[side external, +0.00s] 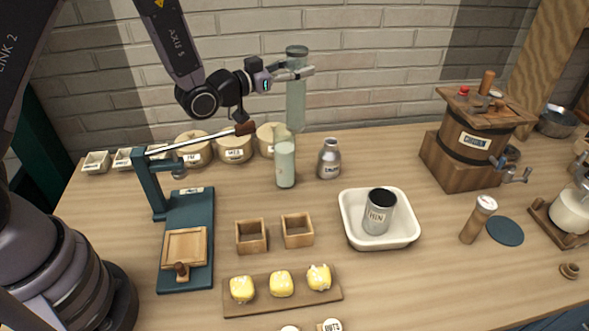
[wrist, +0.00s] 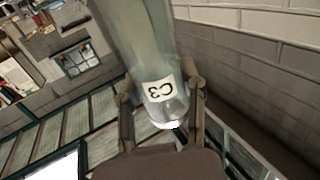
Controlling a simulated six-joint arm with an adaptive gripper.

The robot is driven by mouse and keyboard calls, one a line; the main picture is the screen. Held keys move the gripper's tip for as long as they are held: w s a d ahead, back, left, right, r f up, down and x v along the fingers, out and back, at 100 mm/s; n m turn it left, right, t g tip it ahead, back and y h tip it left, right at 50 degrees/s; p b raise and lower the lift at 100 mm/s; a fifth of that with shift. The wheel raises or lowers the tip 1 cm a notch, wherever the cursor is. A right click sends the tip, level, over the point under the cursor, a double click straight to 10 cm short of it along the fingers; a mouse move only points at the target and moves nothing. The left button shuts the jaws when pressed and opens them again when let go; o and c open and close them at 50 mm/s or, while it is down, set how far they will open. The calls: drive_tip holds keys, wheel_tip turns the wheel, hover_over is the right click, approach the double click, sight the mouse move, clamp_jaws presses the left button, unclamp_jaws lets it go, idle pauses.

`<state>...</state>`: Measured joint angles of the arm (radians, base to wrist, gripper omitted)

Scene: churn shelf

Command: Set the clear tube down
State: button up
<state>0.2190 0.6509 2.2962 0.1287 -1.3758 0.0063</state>
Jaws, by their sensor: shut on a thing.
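The clear tube (side external: 296,105) is a tall, pale greenish see-through cylinder held upright near the back wall. My gripper (side external: 299,72) is shut around its upper part. In the wrist view the tube (wrist: 140,50) runs between my two fingers (wrist: 163,100), with a label reading C3 near its end. In the side view the tube's lower end comes down behind a shorter pale green glass (side external: 285,163) on the table. I cannot tell whether the tube's foot touches the table, as that glass overlaps it.
Round labelled tubs (side external: 235,149) line the back left. A green press (side external: 187,235) with a raised lever is at left. A white basin (side external: 350,228) holds a tin (side external: 379,212). A wooden churn (side external: 462,150) is at right.

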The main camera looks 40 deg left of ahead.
drive_tip(key=w+a+r+n+y, duration=0.1)
drive_tip(key=a+n+y, duration=0.1)
drive_tip(key=a, duration=0.5)
drive_tip(key=w+a+r+n+t+y, duration=0.1)
drive_tip(key=a+r+n+y, duration=0.1)
drive_tip(key=a+y, duration=0.2)
drive_tip(key=a, duration=0.2)
drive_tip(key=shift+a, duration=0.35)
drive_tip(key=shift+r, duration=0.1)
